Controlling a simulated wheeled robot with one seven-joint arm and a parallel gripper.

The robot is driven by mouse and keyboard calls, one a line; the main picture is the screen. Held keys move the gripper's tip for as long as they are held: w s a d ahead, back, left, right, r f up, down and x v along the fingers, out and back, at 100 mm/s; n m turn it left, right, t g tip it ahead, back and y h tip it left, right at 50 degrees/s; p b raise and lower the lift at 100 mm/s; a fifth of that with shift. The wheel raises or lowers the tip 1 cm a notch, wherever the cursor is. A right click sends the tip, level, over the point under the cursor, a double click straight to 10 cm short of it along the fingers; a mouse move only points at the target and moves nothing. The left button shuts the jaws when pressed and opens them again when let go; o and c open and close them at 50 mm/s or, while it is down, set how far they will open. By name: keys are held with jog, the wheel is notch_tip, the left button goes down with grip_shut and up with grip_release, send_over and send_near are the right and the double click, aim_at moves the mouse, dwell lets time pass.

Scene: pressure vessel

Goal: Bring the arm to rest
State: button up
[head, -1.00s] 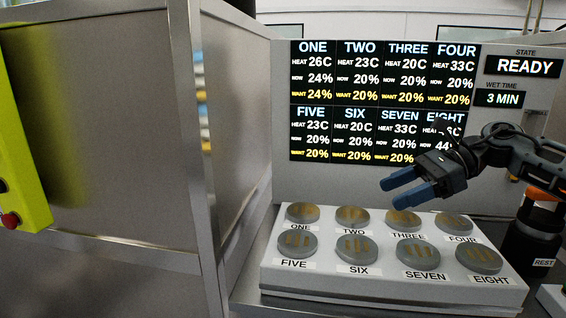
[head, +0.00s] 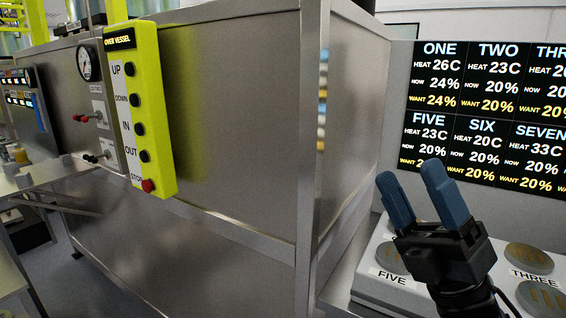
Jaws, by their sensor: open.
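My gripper (head: 418,182) is at the lower right of the head view, with its two blue fingers spread apart and pointing up. Nothing is between the fingers. It stands in front of the white panel of round grey pads (head: 386,290) and the display board (head: 480,120), and hides part of both. Pads labelled FIVE and THREE show on either side of it. The rest of my arm runs out of the bottom edge of the picture.
A large steel cabinet (head: 240,120) fills the middle. A yellow pendant (head: 140,110) labelled OVER VESSEL, with UP, DOWN, IN, OUT and STOP buttons, hangs at its left. Floor shows at the lower left.

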jog(key=s+f+m+t+h, duration=0.2)
jog(key=s+f+m+h, duration=0.6)
jog(key=m+h, duration=0.55)
jog(key=s+f+m+t+h, duration=0.3)
jog(key=s+f+m+h, duration=0.7)
jog(key=m, duration=0.6)
jog(key=s+d+f+m+g, duration=0.1)
jog(key=s+d+f+g, duration=0.2)
jog(key=s, duration=0.5)
jog(key=s+d+f+m+g+y, duration=0.1)
jog(key=s+f+g, duration=0.3)
jog(key=s, duration=0.5)
jog(key=shift+s+d+m+g, duration=0.2)
jog(key=shift+d+m+g, duration=0.45)
jog(key=shift+d, duration=0.25)
